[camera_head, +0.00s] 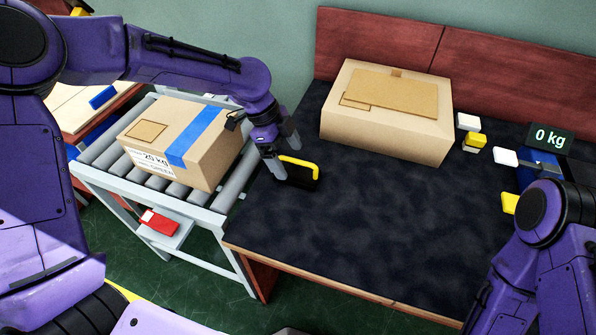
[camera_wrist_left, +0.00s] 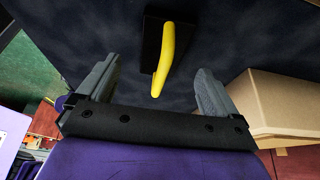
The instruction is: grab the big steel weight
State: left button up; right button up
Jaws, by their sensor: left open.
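A black block with a yellow handle (camera_head: 302,176), which appears to be the big steel weight, sits on the dark tabletop near its left edge. My left gripper (camera_head: 284,153) is open just above and beside it, with no grip on it. In the left wrist view the black block (camera_wrist_left: 151,45) lies ahead of the open fingers (camera_wrist_left: 160,70). Its yellow handle (camera_wrist_left: 166,55) runs lengthwise between them, apart from both. My right arm enters at the lower right of the head view, but its gripper is not visible.
A roller conveyor (camera_head: 235,190) carrying a taped carton (camera_head: 190,140) stands left of the dark table (camera_head: 400,230). A larger carton (camera_head: 385,115) stands at the table's back. Small white and yellow blocks (camera_head: 470,130) and a 0 kg display (camera_head: 552,138) are right. The table's middle is clear.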

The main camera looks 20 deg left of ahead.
aim_at(291, 162)
pick_arm(q)
jog(key=x, duration=0.5)
jog(key=shift+w+f, duration=0.15)
jog(key=shift+f, duration=0.05)
grip_shut()
jog(key=shift+r, duration=0.1)
